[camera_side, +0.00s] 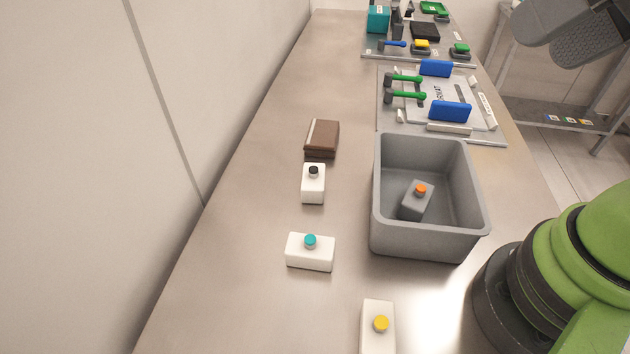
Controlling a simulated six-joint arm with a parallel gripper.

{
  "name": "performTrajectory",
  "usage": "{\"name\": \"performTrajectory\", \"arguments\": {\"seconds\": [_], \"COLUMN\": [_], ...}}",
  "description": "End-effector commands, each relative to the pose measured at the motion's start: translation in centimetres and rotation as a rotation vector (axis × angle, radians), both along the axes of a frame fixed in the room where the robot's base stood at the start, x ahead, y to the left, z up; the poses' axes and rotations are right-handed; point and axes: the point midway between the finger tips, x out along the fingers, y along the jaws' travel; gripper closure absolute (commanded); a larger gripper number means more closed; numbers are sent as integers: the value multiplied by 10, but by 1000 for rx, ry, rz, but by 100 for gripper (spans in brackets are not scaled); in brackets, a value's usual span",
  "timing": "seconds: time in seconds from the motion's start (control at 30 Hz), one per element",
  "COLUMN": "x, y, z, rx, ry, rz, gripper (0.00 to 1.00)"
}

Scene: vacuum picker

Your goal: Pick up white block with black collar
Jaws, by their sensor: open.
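The white block with black collar (313,188) stands on the steel table, left of the grey bin, with its black round top facing up. A brown block (322,136) with a pale stripe lies just behind it. A white block with a teal collar (310,256) sits in front of it, and a white block with a yellow collar (376,338) is cut by the bottom edge.
The grey open bin (382,218) holds a grey block with an orange collar (414,203). Behind it, a board (440,137) carries green-handled tools and blue blocks. More items stand at the far end. A wall runs along the left; the table (240,220) beside it is clear.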

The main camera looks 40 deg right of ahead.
Motion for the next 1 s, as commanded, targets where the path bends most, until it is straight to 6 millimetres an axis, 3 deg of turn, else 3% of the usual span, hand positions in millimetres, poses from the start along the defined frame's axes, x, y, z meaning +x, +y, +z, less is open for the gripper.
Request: {"name": "performTrajectory", "arguments": {"seconds": [0.3,0.47,0.63,0.77,1.0], "x": [1,18,65,106,174], "y": [0,2,10,20,46], "z": [0,4,4,-9,-65], "rx": [0,13,31,35,16], "ry": [2,55,177,274,445], "rz": [-1,-13,-53,-92,-175], "gripper": [28,28,28,28,28]}}
